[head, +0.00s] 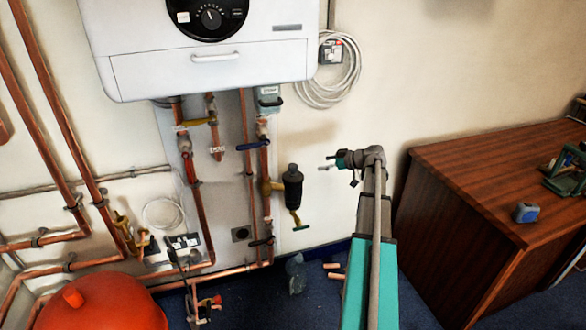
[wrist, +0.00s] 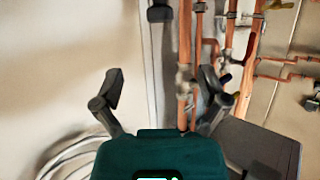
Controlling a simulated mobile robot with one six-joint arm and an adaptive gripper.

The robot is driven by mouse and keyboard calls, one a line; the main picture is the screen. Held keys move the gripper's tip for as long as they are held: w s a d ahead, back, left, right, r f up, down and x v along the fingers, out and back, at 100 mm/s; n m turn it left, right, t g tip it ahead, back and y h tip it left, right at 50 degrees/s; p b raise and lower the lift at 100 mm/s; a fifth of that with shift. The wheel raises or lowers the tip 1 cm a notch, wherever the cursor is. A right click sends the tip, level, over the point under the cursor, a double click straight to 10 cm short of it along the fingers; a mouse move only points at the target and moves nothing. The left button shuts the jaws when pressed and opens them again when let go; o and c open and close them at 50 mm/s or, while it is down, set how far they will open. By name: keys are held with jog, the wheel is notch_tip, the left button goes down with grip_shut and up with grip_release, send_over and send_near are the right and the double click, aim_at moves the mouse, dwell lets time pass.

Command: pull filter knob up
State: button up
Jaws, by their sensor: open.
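A dark part (wrist: 159,11) at the top edge there may be the filter; I cannot tell for sure.
The white boiler (head: 210,70) hangs above the pipes. A coiled white cable (head: 335,85) hangs beside it. A wooden cabinet (head: 450,205) stands at the right, a red vessel (head: 100,305) at the lower left. The wall right of the filter is clear.

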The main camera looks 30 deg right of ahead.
aim_at(296, 166)
jog(key=shift+w, duration=0.1)
jog(key=b+x, duration=0.5)
jog(key=x, duration=0.8)
jog(key=shift+w+a+f, duration=0.15)
jog(key=shift+w, duration=0.1)
grip_shut()
dwell(0.4)
